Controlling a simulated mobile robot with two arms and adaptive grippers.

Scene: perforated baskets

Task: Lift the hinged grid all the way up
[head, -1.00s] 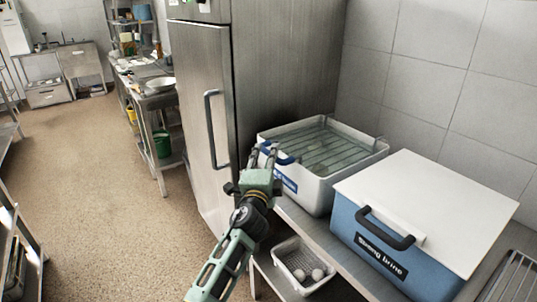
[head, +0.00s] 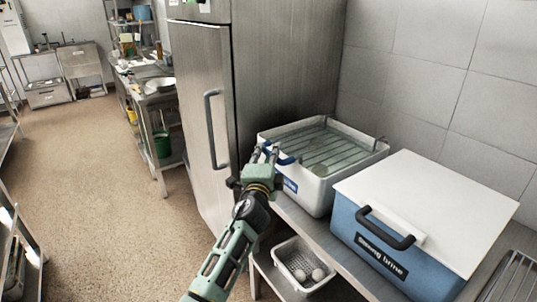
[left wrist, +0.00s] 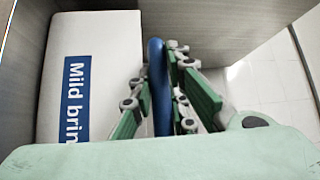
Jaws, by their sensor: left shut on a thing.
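The hinged grid (head: 322,150) is a rack of thin metal bars inside the white open tub with a blue label (head: 318,190). It lies near rim height, roughly level, over greenish liquid. A blue handle (head: 286,160) shows at its left side. My left gripper (head: 266,153) is at that handle, over the tub's left edge. In the left wrist view the blue handle (left wrist: 158,85) stands between the green fingers, and my left gripper (left wrist: 160,98) is shut on it. The tub's white wall (left wrist: 105,45) with its "Mild brin…" label is beside it. My right gripper is not in view.
A closed blue box with a white lid (head: 425,210) and black handle stands right of the tub. A tall steel cabinet (head: 285,70) is close behind on the left. A perforated basket (head: 290,258) with white round things sits on the lower shelf. Floor space is free at left.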

